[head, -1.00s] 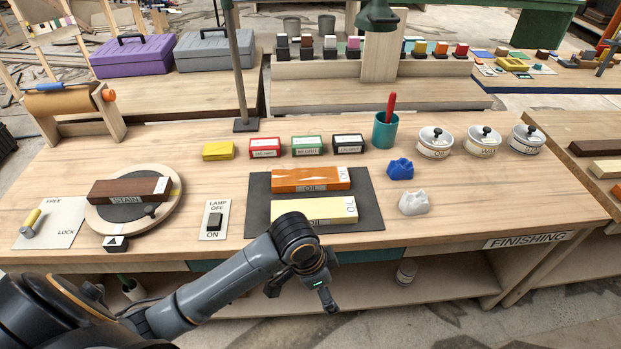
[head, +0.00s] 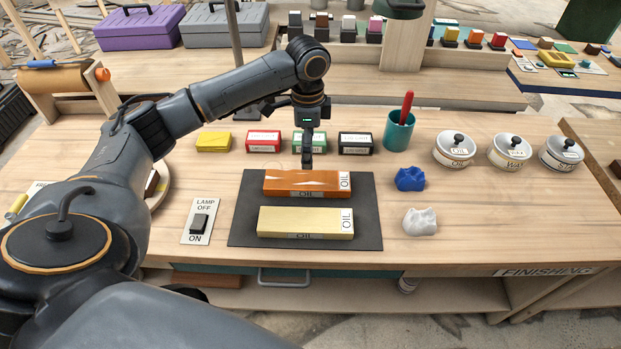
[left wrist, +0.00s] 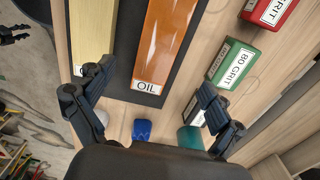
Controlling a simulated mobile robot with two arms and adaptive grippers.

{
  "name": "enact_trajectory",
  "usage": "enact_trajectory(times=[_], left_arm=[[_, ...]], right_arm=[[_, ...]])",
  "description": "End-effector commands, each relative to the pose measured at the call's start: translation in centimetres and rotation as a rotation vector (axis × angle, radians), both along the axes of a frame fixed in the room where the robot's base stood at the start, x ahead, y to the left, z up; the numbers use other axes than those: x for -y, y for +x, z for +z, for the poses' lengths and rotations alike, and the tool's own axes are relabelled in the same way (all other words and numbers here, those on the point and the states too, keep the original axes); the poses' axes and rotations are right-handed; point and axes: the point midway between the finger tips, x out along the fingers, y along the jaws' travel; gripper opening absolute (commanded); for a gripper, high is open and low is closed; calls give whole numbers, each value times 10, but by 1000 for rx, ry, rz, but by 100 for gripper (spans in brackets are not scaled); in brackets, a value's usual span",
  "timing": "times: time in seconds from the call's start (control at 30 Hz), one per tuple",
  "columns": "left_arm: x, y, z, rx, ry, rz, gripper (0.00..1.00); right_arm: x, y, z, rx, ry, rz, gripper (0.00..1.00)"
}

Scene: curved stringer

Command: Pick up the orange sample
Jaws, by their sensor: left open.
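The orange sample (head: 300,181) is a flat wooden block with a white OIL label at its right end. It lies on the dark mat, behind a pale yellow OIL block (head: 305,221). My left gripper (head: 306,163) is above the orange sample's back edge, pointing down. In the left wrist view my open left gripper (left wrist: 152,94) has its fingers spread wide, with the labelled end of the orange sample (left wrist: 163,45) showing in the gap between them. Nothing is held. The height between the fingertips and the block is hard to tell.
Grit blocks in yellow (head: 213,141), red (head: 263,142), green and black (head: 355,143) stand behind the mat (head: 365,215). A teal cup (head: 398,131), blue cloth (head: 410,179), white cloth (head: 420,222) and lidded tins (head: 454,149) are to the right. A lamp switch (head: 199,222) is left.

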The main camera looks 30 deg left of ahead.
Motion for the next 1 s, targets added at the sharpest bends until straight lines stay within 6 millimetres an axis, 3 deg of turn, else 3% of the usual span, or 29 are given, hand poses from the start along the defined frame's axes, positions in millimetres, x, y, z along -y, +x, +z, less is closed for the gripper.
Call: enact_trajectory(times=[0.03,0.1,0.2,0.27,0.5,0.57,0.73,1.0], left_arm=[[0,-1,-12,-4,1,1,92],[0,-1,-24,-3,1,-1,92],[1,0,-39,-1,-1,-1,92],[1,0,-44,1,-1,-1,92],[0,-3,-64,-1,1,-1,92],[-1,-5,-73,-2,1,0,92],[-1,-5,-96,1,1,0,92],[-1,-5,-101,3,1,-2,92]], right_arm=[[1,-19,0,-28,-3,0,36],[2,-37,0,-55,-5,0,36],[3,-48,0,-71,-6,0,36],[3,-45,1,-66,-5,1,36],[-1,1,9,5,2,1,36],[-1,5,12,11,2,1,36],[-1,-1,13,0,1,1,36],[-1,-24,11,-35,0,0,36]])
